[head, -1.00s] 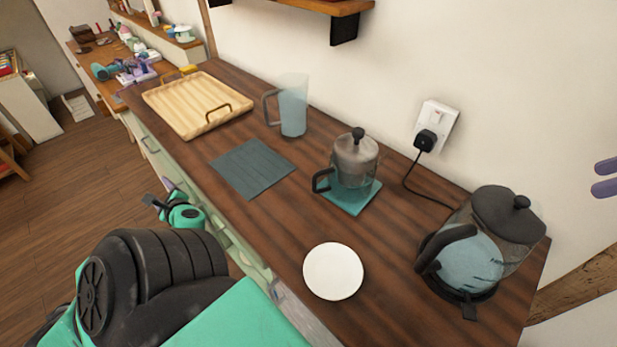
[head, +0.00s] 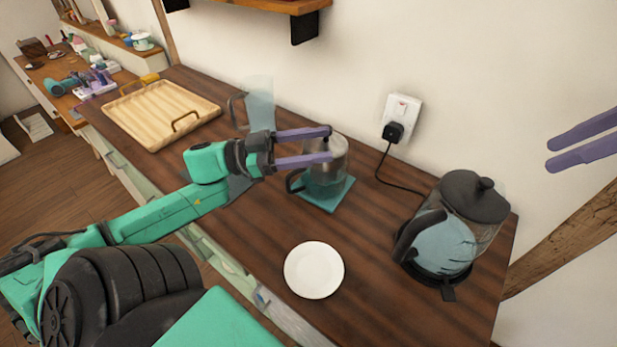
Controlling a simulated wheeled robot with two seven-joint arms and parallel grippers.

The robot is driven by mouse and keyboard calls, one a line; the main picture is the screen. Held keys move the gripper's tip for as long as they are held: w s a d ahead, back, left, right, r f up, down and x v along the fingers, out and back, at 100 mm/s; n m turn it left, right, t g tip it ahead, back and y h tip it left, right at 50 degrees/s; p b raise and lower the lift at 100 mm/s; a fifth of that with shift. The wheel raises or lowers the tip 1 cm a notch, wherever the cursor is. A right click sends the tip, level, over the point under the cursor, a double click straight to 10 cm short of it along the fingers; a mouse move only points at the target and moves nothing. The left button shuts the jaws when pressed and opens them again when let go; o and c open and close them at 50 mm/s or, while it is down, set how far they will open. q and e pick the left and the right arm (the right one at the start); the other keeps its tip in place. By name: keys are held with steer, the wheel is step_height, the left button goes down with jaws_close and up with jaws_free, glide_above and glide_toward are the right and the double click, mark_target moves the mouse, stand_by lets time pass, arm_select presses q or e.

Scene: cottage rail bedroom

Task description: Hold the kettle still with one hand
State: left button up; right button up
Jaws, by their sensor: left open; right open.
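The kettle (head: 446,243) is a clear, bluish jug with a black lid and a black handle. It stands upright at the right end of the dark wooden counter, its handle towards the left. My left gripper (head: 330,144) is open, its two purple fingers pointing right at the top of the French press (head: 330,170), one finger near its knob and one across its upper body. I cannot tell whether they touch it. My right gripper (head: 550,154) shows at the right edge, its purple fingers apart and empty, in front of the wall, above and right of the kettle.
The French press stands on a teal mat (head: 336,198). A white plate (head: 314,270) lies left of the kettle. A cord runs from the wall socket (head: 401,113) towards the kettle. A clear pitcher (head: 260,104) and a wooden tray (head: 150,118) stand farther back.

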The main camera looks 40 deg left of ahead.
mark_target(403, 234)
arm_select(q)
steer(key=s+d+f+m+g+h, duration=0.1)
steer(key=s+d+f+g, duration=0.45)
steer(key=s, duration=0.45)
steer(key=shift+t, duration=0.25)
steer(key=x, duration=1.5)
steer(key=shift+w+f, duration=0.1)
steer(key=shift+f, duration=0.25)
jaws_close()
arm_select(e)
steer(key=shift+s, duration=0.1)
stand_by(0.5)
